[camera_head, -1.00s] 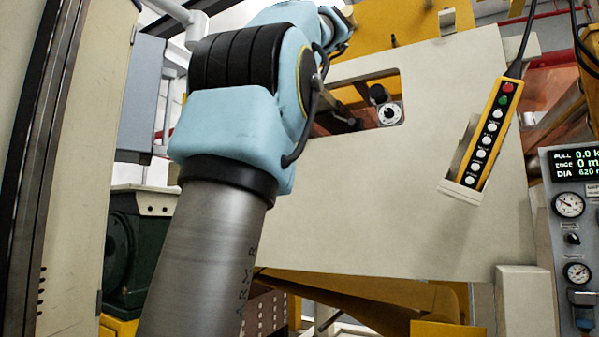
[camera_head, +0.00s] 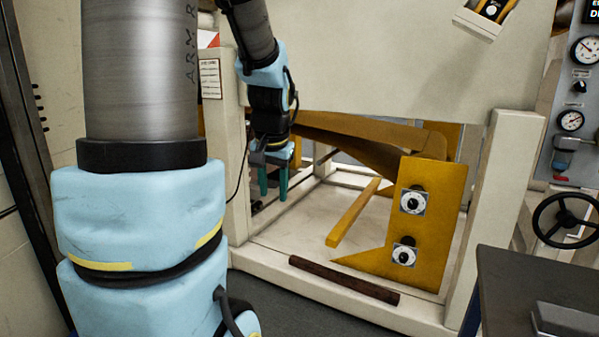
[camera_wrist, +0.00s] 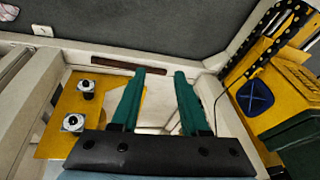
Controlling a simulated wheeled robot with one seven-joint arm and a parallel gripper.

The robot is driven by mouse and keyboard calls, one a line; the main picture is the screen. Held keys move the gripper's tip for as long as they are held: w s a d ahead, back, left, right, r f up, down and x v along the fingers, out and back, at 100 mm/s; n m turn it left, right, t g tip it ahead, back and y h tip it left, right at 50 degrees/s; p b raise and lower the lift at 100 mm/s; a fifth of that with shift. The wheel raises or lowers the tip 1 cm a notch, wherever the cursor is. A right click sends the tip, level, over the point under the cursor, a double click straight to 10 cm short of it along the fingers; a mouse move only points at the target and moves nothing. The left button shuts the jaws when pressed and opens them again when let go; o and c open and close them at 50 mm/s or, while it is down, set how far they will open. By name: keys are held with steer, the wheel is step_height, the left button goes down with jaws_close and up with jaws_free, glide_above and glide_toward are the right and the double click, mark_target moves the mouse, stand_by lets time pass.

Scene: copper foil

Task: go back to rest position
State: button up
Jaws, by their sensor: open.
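My gripper (camera_head: 274,183) points down beside the left front post of the cream machine frame. Its two teal fingers are spread apart, with nothing visible between them. In the wrist view the open fingers (camera_wrist: 159,75) reach over the frame's pale floor, with a dark brown bar lying beyond the tips. My blue and grey arm fills the left of the head view. The rest position itself is not marked in any view.
A yellow bracket (camera_head: 425,225) with two dials stands inside the frame. The brown bar (camera_head: 343,280) lies on the front rail. A dark table (camera_head: 500,290) and black handwheel (camera_head: 565,220) are at right. A yellow and green machine (camera_wrist: 285,110) is right in the wrist view.

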steer(key=s+a+f+n+g, duration=0.1)
steer(key=s+f+n+g, duration=0.15)
steer(key=s+f, duration=0.8)
step_height(320, 180, up, 23)
steer(key=s+p, duration=0.1)
steer(key=p, duration=2)
steer(key=shift+r+h, duration=0.2)
steer(key=shift+h, duration=0.1)
steer(key=shift+o, duration=0.2)
steer(key=shift+f+t, duration=0.1)
steer(key=shift+t, duration=0.15)
